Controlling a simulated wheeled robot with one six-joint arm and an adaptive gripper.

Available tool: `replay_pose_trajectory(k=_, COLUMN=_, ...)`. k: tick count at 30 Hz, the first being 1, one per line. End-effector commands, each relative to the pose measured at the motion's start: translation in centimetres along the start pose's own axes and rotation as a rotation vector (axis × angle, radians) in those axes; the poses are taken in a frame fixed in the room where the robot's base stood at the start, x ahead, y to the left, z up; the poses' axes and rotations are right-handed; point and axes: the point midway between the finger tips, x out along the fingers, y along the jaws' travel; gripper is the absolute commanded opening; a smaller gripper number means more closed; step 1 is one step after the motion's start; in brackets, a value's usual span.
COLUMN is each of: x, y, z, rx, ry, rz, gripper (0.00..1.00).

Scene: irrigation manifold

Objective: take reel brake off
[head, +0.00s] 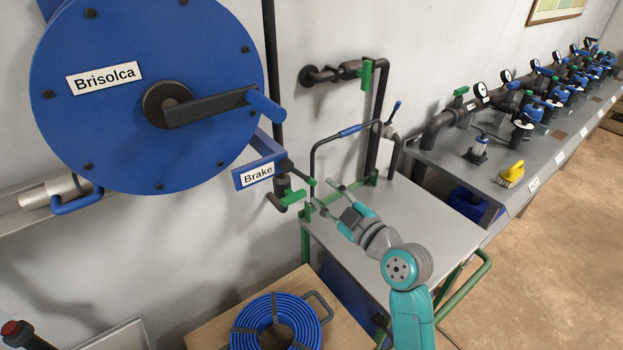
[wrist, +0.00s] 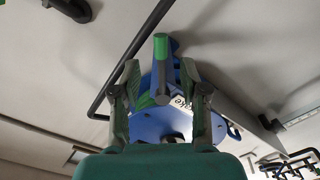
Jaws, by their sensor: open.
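The blue hose reel (head: 100,125) with a "Brisolca" label hangs at the upper left in the head view. Below its right edge is a blue bracket with a "Brake" label (head: 258,175). A dark brake lever with a green tip (head: 301,173) sticks out from the bracket to the right. My gripper (head: 322,192) is open, just right of the lever tip.
A grey cart (head: 400,215) with a hooped rail is under my arm. A coiled blue hose (head: 275,325) lies on a wooden surface below. A bench of valves and gauges (head: 470,165) runs along the right wall.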

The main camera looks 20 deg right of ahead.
Motion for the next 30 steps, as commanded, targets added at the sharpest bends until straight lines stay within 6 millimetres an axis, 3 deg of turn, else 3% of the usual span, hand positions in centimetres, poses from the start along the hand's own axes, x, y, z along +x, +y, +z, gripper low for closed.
replay_pose_trajectory(k=6, x=3.9, y=0.0, z=-0.1, rx=0.001, ry=0.002, rz=-0.001, gripper=0.44)
replay_pose_trajectory(k=12, x=6.1, y=0.0, z=0.0, rx=0.001, ry=0.001, rz=0.000, gripper=0.44)
replay_pose_trajectory(k=24, x=6.9, y=0.0, z=0.0, rx=0.001, ry=0.000, rz=0.000, gripper=0.44)
replay_pose_trajectory(k=25, x=6.9, y=0.0, z=0.0, rx=0.001, ry=0.000, rz=0.000, gripper=0.41)
replay_pose_trajectory(k=30, x=6.8, y=0.0, z=0.0, rx=0.001, ry=0.000, rz=0.000, gripper=0.00)
